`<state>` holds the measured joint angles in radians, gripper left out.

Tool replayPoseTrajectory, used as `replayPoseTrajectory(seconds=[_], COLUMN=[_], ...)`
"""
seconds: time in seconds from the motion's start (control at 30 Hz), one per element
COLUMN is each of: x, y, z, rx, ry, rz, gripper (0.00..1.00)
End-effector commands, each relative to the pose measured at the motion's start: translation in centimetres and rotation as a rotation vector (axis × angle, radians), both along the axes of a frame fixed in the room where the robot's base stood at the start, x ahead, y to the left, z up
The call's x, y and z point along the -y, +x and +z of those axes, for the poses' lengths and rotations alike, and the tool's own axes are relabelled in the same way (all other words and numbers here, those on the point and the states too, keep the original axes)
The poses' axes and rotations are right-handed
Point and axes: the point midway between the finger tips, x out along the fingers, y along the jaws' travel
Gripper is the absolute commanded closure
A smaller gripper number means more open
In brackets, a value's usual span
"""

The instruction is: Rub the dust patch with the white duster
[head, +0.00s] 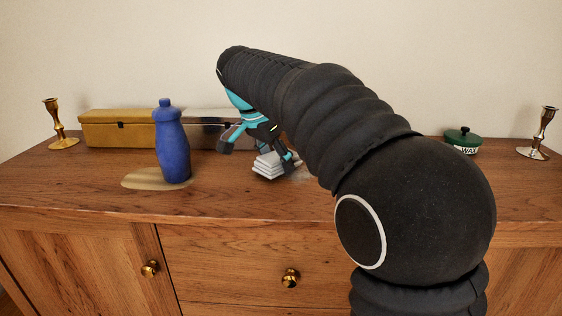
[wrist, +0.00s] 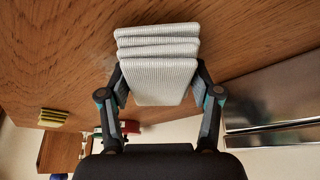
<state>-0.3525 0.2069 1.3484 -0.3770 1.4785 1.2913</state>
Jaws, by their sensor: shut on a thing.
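The white duster (head: 268,166) is a folded, ribbed stack of cloth at the middle of the wooden cabinet top. My gripper (head: 258,152) is shut on it; in the wrist view the duster (wrist: 158,75) sits between the two fingers. The duster is at or just above the wood; contact is hard to tell. A tan, dust-like patch (head: 136,181) lies at the left, partly under a blue bottle (head: 172,147). A faint pale smudge (head: 304,174) shows just right of the duster, partly hidden by my arm.
The upright blue bottle stands left of my gripper. A long gold and silver box (head: 105,128) lies along the back. Candlesticks (head: 58,125) (head: 540,135) stand at both ends. A green-lidded pot (head: 463,141) is at the right. A yellow sponge-like block (wrist: 53,117) shows in the wrist view.

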Motion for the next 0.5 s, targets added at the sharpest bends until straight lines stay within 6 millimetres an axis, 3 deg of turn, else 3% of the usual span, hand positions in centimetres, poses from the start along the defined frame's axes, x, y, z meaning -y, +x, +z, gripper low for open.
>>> replayPoseTrajectory(seconds=[0.03, 0.5], x=[0.1, 0.7], y=[0.1, 0.2], z=[1.1, 5.2], rx=[0.007, 0.006], ry=[0.003, 0.002], rz=[-0.001, -0.012], gripper=[0.69, 0.69])
